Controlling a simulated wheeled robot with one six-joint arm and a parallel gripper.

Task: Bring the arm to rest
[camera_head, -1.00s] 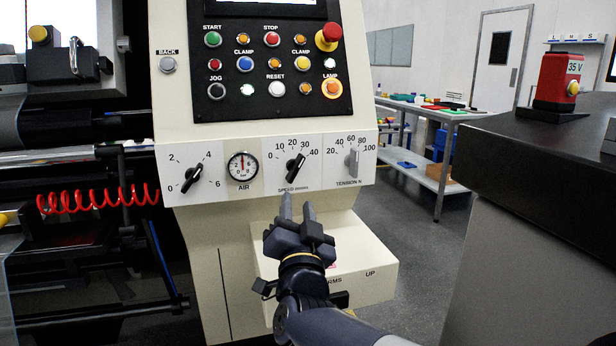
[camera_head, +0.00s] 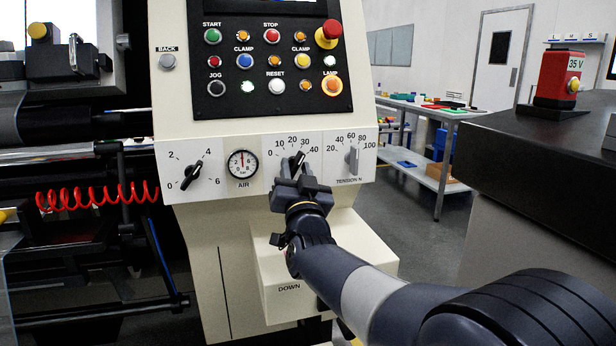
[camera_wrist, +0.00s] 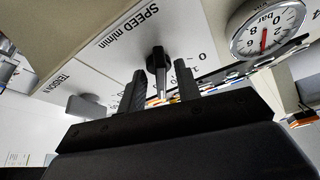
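My gripper (camera_head: 293,172) is raised in front of the control panel, at the black SPEED knob (camera_head: 298,160). In the wrist view my gripper (camera_wrist: 160,80) has its two fingers apart. The SPEED knob (camera_wrist: 158,62) shows between and just beyond the fingertips, with visible gaps at the sides. Nothing is held. In the head view the fingers partly cover the knob and its label. My arm reaches in from the lower right.
The grey TENSION knob (camera_head: 352,158) is close on the right, the AIR gauge (camera_head: 242,164) on the left. The cream box (camera_head: 285,262) juts out below. A dark counter (camera_head: 550,150) stands at the right. Open floor (camera_head: 410,225) lies between.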

